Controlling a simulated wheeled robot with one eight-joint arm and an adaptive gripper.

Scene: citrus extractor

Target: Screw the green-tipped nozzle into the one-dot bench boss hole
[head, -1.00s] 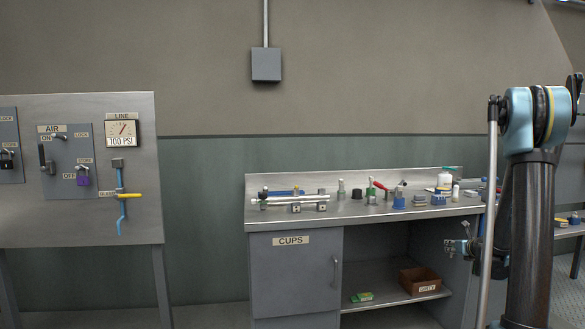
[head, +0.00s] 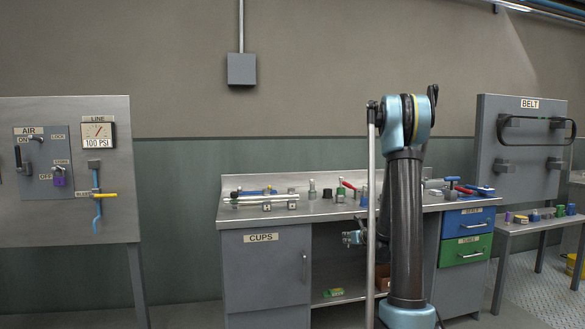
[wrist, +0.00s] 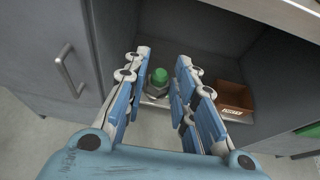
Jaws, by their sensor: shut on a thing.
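My gripper (head: 352,238) hangs in front of the bench's open cabinet bay, below the bench top. In the wrist view my gripper (wrist: 160,82) is closed around the green-tipped nozzle (wrist: 159,76), with its green tip up between the blue fingers. The nozzle is too small to make out in the head view. Two small metal blocks, a left one (head: 266,207) and a right one (head: 292,205), stand at the front left of the bench top, apart from my gripper. They may be the bosses; their dots are too small to read.
The bench top (head: 330,211) holds several small fittings and red-handled tools. Below are a CUPS door (head: 262,270), an open bay with a brown box (wrist: 234,96), and blue (head: 468,222) and green (head: 466,251) drawers. A BELT panel (head: 520,150) stands at right.

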